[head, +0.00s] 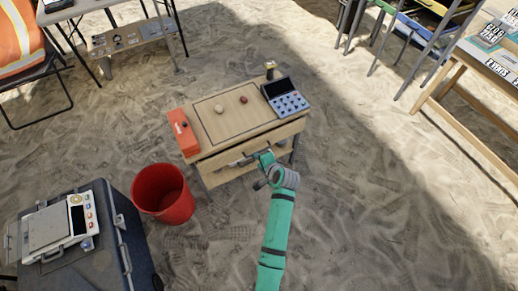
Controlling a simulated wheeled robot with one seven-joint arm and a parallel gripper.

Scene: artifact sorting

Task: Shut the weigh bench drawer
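The weigh bench (213,137) is a small wooden table in the middle of the head view. Its wooden drawer (222,168) faces the front, with a dark gap below the top edge; it looks partly open. My gripper (254,159), at the end of my green arm, is at the drawer front, by the dark handle (236,163). It is small and seen from above and behind, so whether its fingers touch or grip the handle cannot be told.
On the bench top are an orange box (183,132), two small round objects and a keypad device (285,97). A red bucket (163,194) stands front left. A dark case (95,245) with a scale (62,228) is at lower left. Sand right of the bench is clear.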

